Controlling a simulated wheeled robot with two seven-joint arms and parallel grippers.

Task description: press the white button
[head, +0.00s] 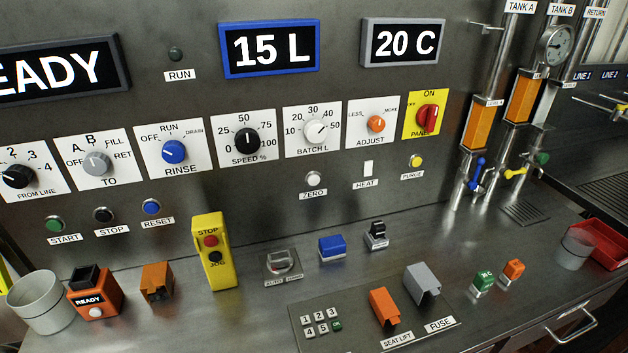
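A round white button (313,179) with a dark rim sits on the grey upright panel, above a label reading ZERO. A second small white round button (95,313) is on the front of an orange box (108,292) marked READY, at the lower left of the counter. Neither of my grippers is in the head view. Nothing covers either white button.
A yellow STOP/JOG pendant (210,252), blue block (331,248), orange cover (384,308) and grey cover (422,285) stand on the counter.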

